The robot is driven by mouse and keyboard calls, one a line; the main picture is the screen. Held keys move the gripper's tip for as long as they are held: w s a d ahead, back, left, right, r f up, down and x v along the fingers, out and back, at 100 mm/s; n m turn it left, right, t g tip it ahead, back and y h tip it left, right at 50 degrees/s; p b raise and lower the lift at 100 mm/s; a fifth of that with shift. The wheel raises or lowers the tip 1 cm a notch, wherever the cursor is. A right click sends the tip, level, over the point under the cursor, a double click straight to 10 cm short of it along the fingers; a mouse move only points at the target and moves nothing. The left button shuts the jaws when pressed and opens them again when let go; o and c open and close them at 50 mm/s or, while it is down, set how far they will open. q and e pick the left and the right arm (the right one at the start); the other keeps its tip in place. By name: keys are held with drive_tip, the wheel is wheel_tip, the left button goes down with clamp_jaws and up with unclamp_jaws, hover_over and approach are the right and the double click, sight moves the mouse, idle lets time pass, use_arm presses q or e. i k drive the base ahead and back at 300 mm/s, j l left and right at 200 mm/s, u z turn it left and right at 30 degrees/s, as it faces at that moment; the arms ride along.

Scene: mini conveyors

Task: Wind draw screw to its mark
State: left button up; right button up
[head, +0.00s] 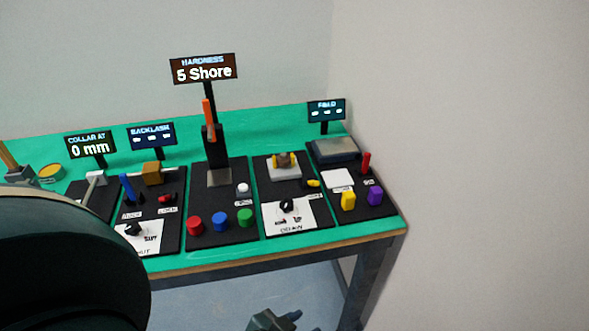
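The sign with "COLLAR AT 0 mm" (90,146) stands at the left of the green bench. Below it a pale rod with a light block (96,178) sits on a black plate, partly hidden by a large dark shape, probably my arm. My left gripper is not in view. A dark grey part at the bottom edge, below the bench front, is probably my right gripper (272,321); it is cut off and its fingers are unclear.
Red, blue and green buttons line the front. A wall stands close at the right.

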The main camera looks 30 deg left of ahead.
sight(286, 205)
drive_tip(key=u, duration=1)
